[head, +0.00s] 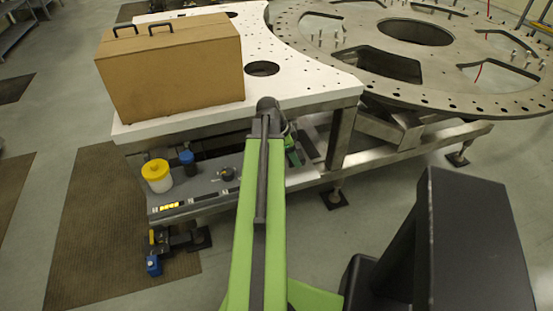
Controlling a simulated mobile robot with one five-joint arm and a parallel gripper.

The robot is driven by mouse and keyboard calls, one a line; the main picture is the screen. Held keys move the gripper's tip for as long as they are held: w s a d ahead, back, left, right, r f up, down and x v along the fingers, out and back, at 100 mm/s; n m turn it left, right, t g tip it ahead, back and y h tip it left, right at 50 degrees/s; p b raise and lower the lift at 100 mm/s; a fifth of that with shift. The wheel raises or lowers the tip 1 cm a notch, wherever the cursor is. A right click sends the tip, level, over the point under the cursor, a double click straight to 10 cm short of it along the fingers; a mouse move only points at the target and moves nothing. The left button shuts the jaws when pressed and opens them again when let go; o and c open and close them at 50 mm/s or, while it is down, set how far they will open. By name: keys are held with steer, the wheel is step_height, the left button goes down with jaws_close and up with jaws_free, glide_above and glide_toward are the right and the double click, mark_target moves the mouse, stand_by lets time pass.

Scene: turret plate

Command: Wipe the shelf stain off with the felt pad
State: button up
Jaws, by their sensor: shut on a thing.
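The grey lower shelf (207,190) runs under the white perforated plate, left of my raised green arm. A small dark round shape (227,173) is on it close to my arm; I cannot tell whether it is a stain or an object. My arm rises through the middle of the head view to a dark joint, and a dark and green part bends down behind it on the right. My gripper is not clearly seen; the arm seems to hide it. No felt pad can be made out.
A yellow-lidded jar (157,175) and a blue-capped container (187,162) stand on the shelf's left part. A cardboard-brown case (172,70) sits on the white plate (318,84) above. A large round metal turret plate (335,62) lies beyond. Mats cover floor at left.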

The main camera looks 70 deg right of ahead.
steer(key=w+a+n, duration=0.1)
steer(key=w+a, duration=0.1)
steer(key=w, duration=0.4)
steer(key=f+b, duration=0.6)
steer(key=shift+s+d+f, duration=0.15)
steer(key=shift+d+f, duration=0.1)
steer(key=shift+f+b, duration=1)
steer(key=shift+b, duration=0.15)
steer(key=shift+a, duration=0.1)
steer(key=shift+w+a+r, duration=0.1)
steer(key=shift+w+a, duration=0.45)
steer(key=shift+w, duration=0.2)
steer(key=shift+w+a+r, duration=0.1)
steer(key=shift+w+a, duration=0.4)
steer(key=shift+w, duration=0.2)
steer(key=shift+w+a+f, duration=0.15)
steer(key=shift+w+a, duration=1)
steer(key=shift+w, duration=0.3)
steer(key=shift+s+d, duration=1.15)
steer(key=shift+s, duration=0.3)
steer(key=shift+s+d, duration=1.15)
steer(key=shift+s, duration=0.3)
